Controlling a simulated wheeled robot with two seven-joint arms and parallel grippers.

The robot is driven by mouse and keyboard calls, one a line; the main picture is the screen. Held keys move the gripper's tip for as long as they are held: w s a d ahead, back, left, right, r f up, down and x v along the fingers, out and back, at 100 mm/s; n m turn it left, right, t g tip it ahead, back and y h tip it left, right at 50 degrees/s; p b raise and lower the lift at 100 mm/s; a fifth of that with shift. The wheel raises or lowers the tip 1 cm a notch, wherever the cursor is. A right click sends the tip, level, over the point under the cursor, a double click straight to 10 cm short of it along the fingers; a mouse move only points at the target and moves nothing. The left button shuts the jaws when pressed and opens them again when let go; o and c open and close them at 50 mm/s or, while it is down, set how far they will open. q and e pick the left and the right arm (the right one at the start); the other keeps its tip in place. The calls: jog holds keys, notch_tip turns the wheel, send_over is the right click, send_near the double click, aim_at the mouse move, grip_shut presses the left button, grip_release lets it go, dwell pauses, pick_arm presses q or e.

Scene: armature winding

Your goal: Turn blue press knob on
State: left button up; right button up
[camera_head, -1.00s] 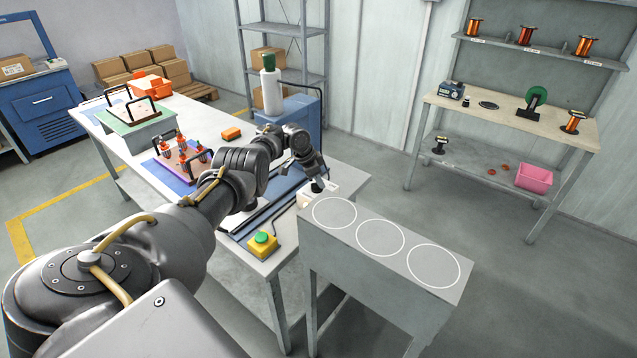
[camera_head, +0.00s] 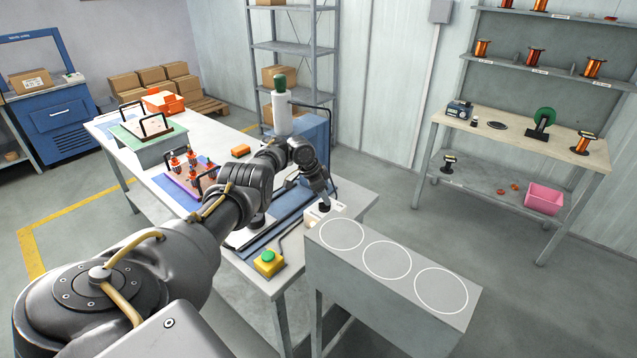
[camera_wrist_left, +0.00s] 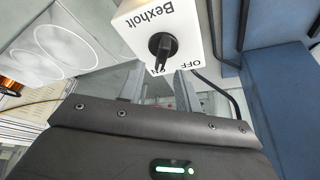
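A white control box (camera_wrist_left: 160,22) marked "Bexholt" carries a black knob (camera_wrist_left: 163,48) with ON and OFF labels. The knob's narrow end lies near the ON label, but its exact setting is hard to tell. The box (camera_head: 338,207) sits at the near right end of the long table in the head view. My left gripper (camera_head: 323,194) is just above it, and its tips are small there. In the left wrist view my left gripper (camera_wrist_left: 157,82) has its fingers apart, with the knob between and just beyond the tips. My right gripper is not in view.
A yellow box with a green button (camera_head: 268,262) stands on the long table (camera_head: 215,140). A grey bench (camera_head: 385,285) with white circles adjoins the table end. A blue body (camera_head: 312,135) stands behind. A shelf bench (camera_head: 520,135) with copper spools is at the right.

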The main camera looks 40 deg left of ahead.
pick_arm(q)
jog(key=v, duration=0.8)
jog(key=shift+p, duration=0.35)
jog(key=shift+s, duration=0.1)
